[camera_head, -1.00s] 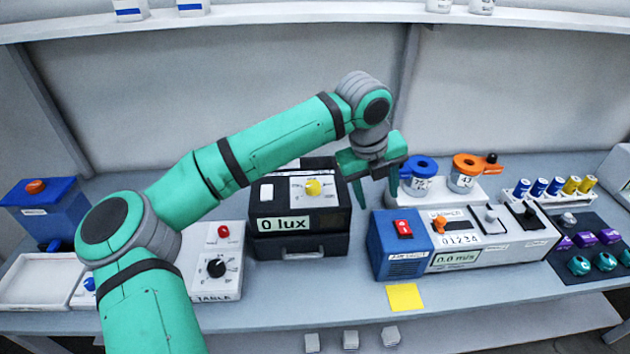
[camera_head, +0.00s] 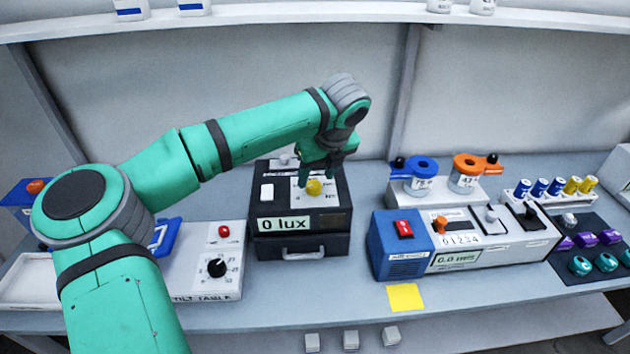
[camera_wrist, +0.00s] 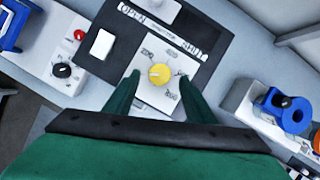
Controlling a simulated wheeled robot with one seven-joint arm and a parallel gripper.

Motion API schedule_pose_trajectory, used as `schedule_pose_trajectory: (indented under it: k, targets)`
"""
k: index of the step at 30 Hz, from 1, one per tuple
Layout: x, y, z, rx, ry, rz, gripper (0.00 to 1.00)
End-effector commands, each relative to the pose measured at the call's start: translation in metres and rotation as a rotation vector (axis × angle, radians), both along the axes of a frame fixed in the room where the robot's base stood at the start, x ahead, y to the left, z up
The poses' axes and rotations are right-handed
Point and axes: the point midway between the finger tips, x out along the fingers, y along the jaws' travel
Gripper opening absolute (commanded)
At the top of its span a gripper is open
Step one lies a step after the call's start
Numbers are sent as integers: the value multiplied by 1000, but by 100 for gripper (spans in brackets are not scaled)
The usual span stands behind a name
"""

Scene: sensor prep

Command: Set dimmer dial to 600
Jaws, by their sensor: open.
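The dimmer dial is a yellow round knob (camera_head: 314,187) on a white scale plate on top of the black lux box (camera_head: 300,244). The box's front display reads "0 lux". The dial also shows in the wrist view (camera_wrist: 159,74), with scale numbers around it, only partly legible. My gripper (camera_head: 317,176) is above the box, pointing down at the dial. In the wrist view my open fingers (camera_wrist: 155,85) stand on either side of the dial, with gaps between them and the knob. I cannot tell their height above the plate.
A white rocker switch (camera_head: 267,192) sits left of the dial on the box. The tilt table box (camera_head: 205,285) with a red button and black knob is at left. A blue and white air-speed unit (camera_head: 400,255) stands at right. A yellow note (camera_head: 405,297) lies in front.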

Motion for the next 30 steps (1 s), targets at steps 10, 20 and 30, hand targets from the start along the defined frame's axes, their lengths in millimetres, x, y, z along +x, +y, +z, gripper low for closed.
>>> schedule_pose_trajectory:
  k: [10,20,30]
  targets:
    - [11,4,-29,0,0,-2,50]
    - [11,4,-29,0,0,-2,38]
    - [11,4,-29,-1,0,-9,9]
